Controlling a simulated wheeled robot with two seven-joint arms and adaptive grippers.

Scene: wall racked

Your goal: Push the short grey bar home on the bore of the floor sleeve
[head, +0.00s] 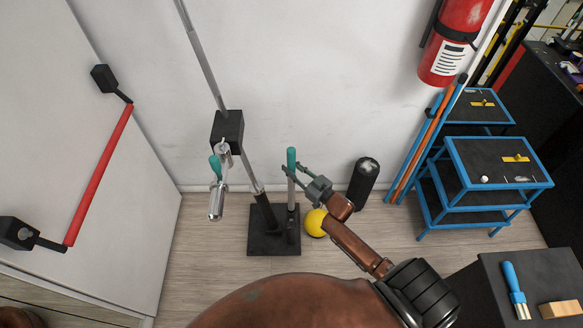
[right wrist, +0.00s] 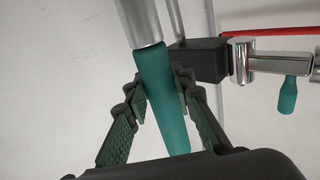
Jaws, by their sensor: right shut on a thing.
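The short grey bar (head: 291,192) stands nearly upright, with a teal grip (head: 291,157) at its top. My right gripper (head: 294,174) is shut on it near the grip. The right wrist view shows the teal grip (right wrist: 165,95) between the jaws, with the bare grey bar (right wrist: 139,20) beyond. The floor sleeve (head: 292,226) is a dark upright tube on a black base plate (head: 262,248). The bar's lower end meets the sleeve's top in the head view; how deep it sits is hidden. My left gripper is not in view.
A long leaning rod (head: 204,60) passes a black wall block (head: 227,131) with a chrome part and teal handle (head: 215,167). A yellow ball (head: 315,223) and dark cylinder (head: 363,184) stand right of the base. A blue trolley (head: 450,150) is further right. Floor in front is clear.

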